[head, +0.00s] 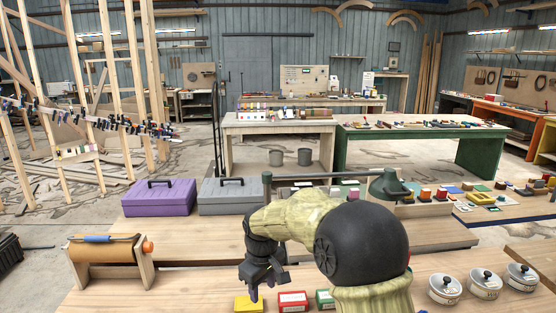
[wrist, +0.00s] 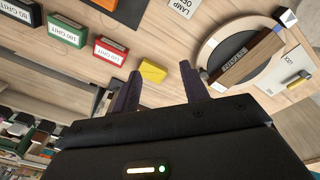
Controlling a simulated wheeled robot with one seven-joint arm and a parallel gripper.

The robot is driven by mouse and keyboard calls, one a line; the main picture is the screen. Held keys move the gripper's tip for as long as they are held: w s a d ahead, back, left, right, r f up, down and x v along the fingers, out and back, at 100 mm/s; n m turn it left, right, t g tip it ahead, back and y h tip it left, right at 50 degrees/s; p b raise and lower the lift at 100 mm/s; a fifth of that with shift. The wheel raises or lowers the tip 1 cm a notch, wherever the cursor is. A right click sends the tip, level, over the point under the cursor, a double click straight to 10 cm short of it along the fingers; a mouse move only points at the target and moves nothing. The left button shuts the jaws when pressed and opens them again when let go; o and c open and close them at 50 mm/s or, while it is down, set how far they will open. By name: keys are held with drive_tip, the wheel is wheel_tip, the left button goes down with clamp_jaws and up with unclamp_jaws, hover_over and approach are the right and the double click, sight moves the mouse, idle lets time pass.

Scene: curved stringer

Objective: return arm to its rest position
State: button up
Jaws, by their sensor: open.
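My gripper (head: 266,288) hangs from my arm over the front wooden bench (head: 180,295), pointing down. Its two dark fingers also show in the wrist view (wrist: 160,75), apart with nothing held between them. A small yellow block (head: 248,304) lies on the bench just below the gripper. In the wrist view the yellow block (wrist: 153,70) appears between the fingertips, beyond them on the wood. My arm hides part of the bench behind it.
Red (head: 293,299) and green (head: 325,298) grit boxes lie to the right of the gripper. Round lidded tins (head: 445,288) stand farther right. A roll on a wooden stand (head: 105,258) is at left. Purple (head: 160,197) and grey (head: 232,195) toolboxes stand behind.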

drive_tip(key=s+d+f+m+t+p, duration=0.1)
drive_tip(key=s+d+m, duration=0.8)
drive_tip(key=s+d, duration=1)
drive_tip(key=shift+s+f+m, duration=0.15)
drive_tip(key=shift+s+m, duration=0.15)
drive_tip(key=shift+s, duration=0.2)
drive_tip(key=shift+w+d, duration=0.1)
drive_tip(key=shift+d, duration=0.05)
drive_tip(key=shift+s, duration=0.2)
drive_tip(key=shift+c, duration=1)
